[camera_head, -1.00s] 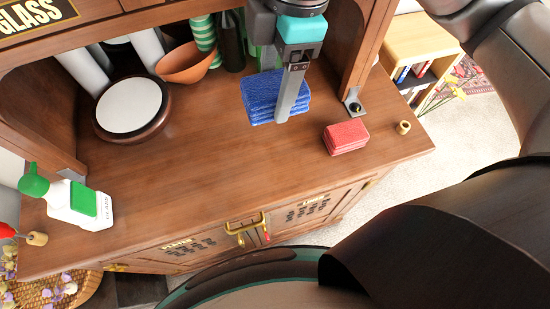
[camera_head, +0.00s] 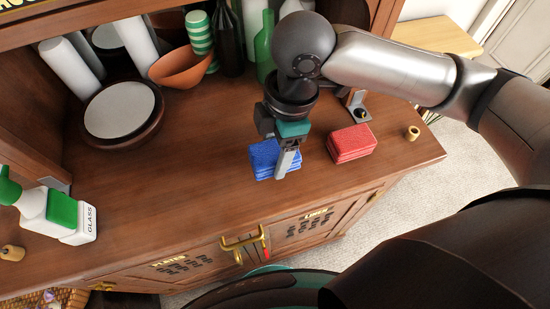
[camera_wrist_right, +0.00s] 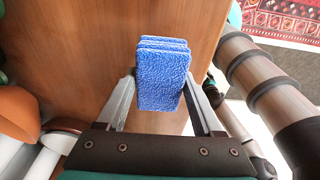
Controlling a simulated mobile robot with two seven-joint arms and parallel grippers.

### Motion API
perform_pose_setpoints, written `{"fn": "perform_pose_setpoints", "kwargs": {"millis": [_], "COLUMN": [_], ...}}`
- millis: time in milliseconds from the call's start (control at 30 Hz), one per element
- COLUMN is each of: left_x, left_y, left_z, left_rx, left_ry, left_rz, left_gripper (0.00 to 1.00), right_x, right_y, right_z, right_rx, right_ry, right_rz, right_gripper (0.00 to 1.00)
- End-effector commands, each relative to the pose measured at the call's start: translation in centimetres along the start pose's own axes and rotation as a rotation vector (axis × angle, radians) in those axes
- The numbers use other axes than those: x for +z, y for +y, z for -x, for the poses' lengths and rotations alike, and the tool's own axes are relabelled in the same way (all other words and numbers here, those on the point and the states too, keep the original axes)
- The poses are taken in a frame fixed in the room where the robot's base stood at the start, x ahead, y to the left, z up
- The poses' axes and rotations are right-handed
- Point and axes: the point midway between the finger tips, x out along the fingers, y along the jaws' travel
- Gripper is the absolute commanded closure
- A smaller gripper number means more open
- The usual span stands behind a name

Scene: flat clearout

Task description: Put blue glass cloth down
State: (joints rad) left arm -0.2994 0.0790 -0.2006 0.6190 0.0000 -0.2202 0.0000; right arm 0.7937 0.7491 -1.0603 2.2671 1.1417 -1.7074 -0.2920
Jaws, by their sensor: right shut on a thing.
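The blue glass cloth (camera_head: 263,158) is a folded, layered stack at the wooden counter, left of a red folded cloth (camera_head: 351,143). My right gripper (camera_head: 284,166) comes down over it from above and is shut on it. In the right wrist view the blue cloth (camera_wrist_right: 162,78) sits between the two fingers, with wood behind it. The cloth is at or very close to the counter top; I cannot tell whether it touches. My left gripper is not in view.
A round plate (camera_head: 122,110), an orange bowl (camera_head: 180,68), striped cups (camera_head: 200,38) and bottles stand at the back. A small wooden peg (camera_head: 413,133) is near the right edge. The counter's left middle is clear.

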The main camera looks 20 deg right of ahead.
Motion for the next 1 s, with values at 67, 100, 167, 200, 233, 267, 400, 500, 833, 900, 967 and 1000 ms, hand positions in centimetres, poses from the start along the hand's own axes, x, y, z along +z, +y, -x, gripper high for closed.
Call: {"fn": "perform_pose_setpoints", "kwargs": {"millis": [67,100,167,200,233,267,400,500,833,900,967,1000], "left_x": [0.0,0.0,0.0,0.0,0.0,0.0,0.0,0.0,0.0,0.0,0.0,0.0], "left_y": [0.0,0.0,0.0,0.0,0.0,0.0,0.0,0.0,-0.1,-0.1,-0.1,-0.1], "left_z": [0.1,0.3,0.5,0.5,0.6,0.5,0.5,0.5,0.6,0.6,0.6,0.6], "left_rx": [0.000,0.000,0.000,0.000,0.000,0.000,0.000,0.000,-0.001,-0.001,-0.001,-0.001], "left_ry": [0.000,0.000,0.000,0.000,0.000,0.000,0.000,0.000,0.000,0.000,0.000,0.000], "left_rz": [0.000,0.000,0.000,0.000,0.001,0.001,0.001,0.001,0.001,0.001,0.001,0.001], "left_gripper": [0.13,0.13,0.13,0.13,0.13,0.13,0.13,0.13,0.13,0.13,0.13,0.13], "right_x": [0.2,0.3,0.4,0.5,0.5,0.5,0.5,0.5,0.6,0.5,0.5,0.5], "right_y": [-0.1,-0.1,-0.1,-0.1,-0.1,0.0,0.0,0.0,0.0,0.0,0.0,0.0], "right_z": [-1.3,-1.8,-2.4,-2.6,-2.8,-2.8,-2.9,-2.9,-3.5,-3.5,-3.5,-3.5], "right_rx": [-0.006,-0.005,-0.004,-0.002,-0.002,-0.001,0.000,0.000,-0.001,-0.001,-0.001,-0.001], "right_ry": [-0.001,-0.002,-0.001,-0.001,-0.001,-0.001,0.000,-0.001,-0.001,-0.001,-0.001,-0.001], "right_rz": [-0.004,-0.004,-0.002,-0.002,-0.001,-0.001,0.000,-0.001,0.000,0.000,0.000,0.000], "right_gripper": [0.76,0.76,0.76,0.76,0.76,0.76,0.76,0.76,0.19,0.12,0.05,0.02]}}
